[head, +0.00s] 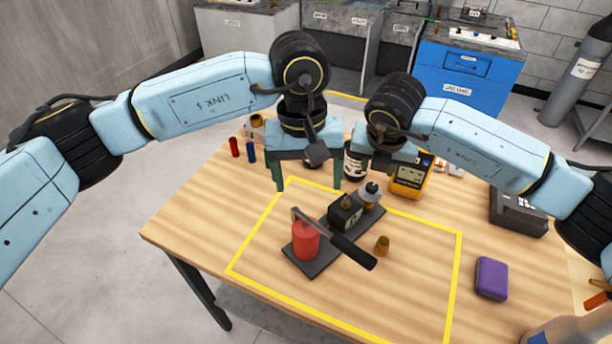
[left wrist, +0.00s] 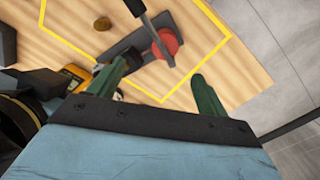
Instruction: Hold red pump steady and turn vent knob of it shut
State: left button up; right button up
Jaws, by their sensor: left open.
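The red pump (head: 305,240) stands on a dark base plate (head: 316,266) inside a yellow outline on the table. A lever with a black grip (head: 352,251) slants across its top. Behind it on the base are a dark block (head: 345,213) and a silver part with a black knob (head: 372,188); I cannot tell for sure which part is the vent knob. My left gripper (head: 306,180) is open and empty, above and behind the pump. The left wrist view shows the red pump (left wrist: 165,46) beyond its parted fingers. My right gripper (head: 385,165) is behind the pump; its fingertips are unclear.
A brass cup-like piece (head: 382,246) stands just right of the pump. A purple box (head: 491,279) lies at the right. The table's front left is clear.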

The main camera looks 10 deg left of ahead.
aim_at(306, 220)
pick_arm(q)
jog(key=shift+w+a+f+y, duration=0.1)
jog(key=shift+f+y, duration=0.1)
jog(key=shift+f, duration=0.2)
jog(key=shift+w+a+f+y, duration=0.1)
jog(key=shift+f+y, duration=0.1)
jog(key=shift+f, duration=0.15)
notch_tip(306, 220, down, 13)
jog(key=shift+f, duration=0.1)
